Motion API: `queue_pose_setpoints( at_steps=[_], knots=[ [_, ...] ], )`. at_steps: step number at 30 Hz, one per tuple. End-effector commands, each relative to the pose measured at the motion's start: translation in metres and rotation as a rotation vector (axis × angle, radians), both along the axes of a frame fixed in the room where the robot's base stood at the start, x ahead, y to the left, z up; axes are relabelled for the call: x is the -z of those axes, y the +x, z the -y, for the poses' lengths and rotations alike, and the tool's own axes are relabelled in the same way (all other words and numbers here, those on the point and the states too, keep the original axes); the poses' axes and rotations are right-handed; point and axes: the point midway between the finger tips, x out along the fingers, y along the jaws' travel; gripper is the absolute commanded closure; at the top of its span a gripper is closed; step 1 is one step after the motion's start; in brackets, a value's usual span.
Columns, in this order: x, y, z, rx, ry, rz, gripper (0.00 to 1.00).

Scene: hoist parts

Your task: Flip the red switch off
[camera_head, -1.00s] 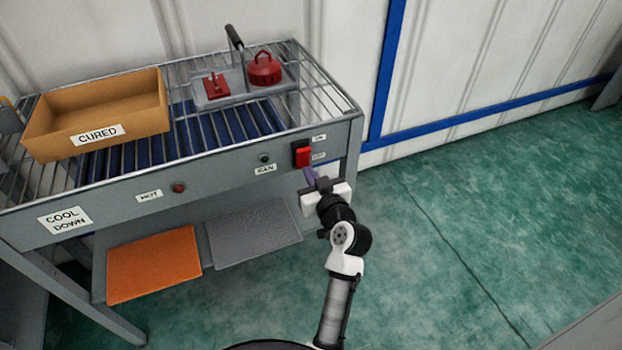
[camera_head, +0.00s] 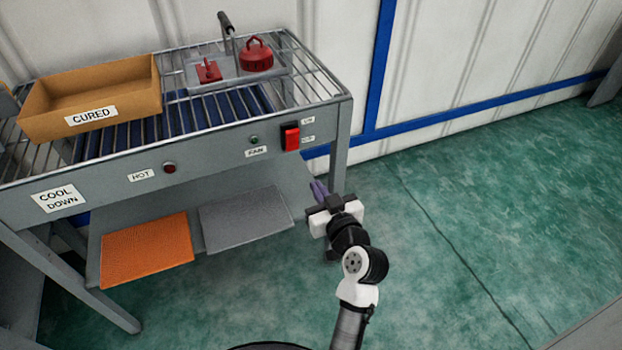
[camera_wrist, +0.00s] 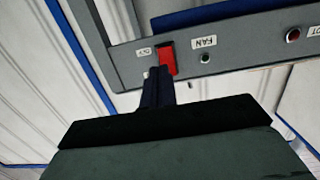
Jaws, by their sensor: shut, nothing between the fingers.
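The red switch (camera_head: 291,138) is on the right end of the grey front panel, with two small labels beside it. Its face looks bright red over most of its height; I cannot tell its tilt surely. My gripper (camera_head: 318,189) is below and slightly right of the switch in the head view, apart from the panel. Its fingers are shut and empty. In the wrist view the red switch (camera_wrist: 167,60) lies just beyond the closed fingertips (camera_wrist: 157,74), which overlap its near edge in the picture.
A FAN label (camera_head: 256,152) and a HOT lamp (camera_head: 169,168) sit left on the panel. A CURED box (camera_head: 140,84) and a tray with red parts (camera_head: 275,84) stand on the rack. The floor to the right (camera_head: 480,200) is clear.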

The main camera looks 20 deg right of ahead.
Motion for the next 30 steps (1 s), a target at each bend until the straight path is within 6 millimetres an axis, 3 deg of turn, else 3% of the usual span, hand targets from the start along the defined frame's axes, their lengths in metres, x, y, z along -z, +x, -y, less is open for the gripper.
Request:
queue_pose_setpoints(
  at_steps=[7, 24, 28, 30],
  knots=[
    [0.000, -0.022, 0.001, 0.000, -0.001, 0.001, 1.00],
    [-0.002, -0.021, -0.001, -0.003, -0.001, 0.003, 1.00],
    [-0.020, 0.000, -0.022, -0.030, -0.006, 0.049, 1.00],
    [-0.041, 0.020, -0.048, -0.060, -0.010, 0.102, 1.00]
  ],
)
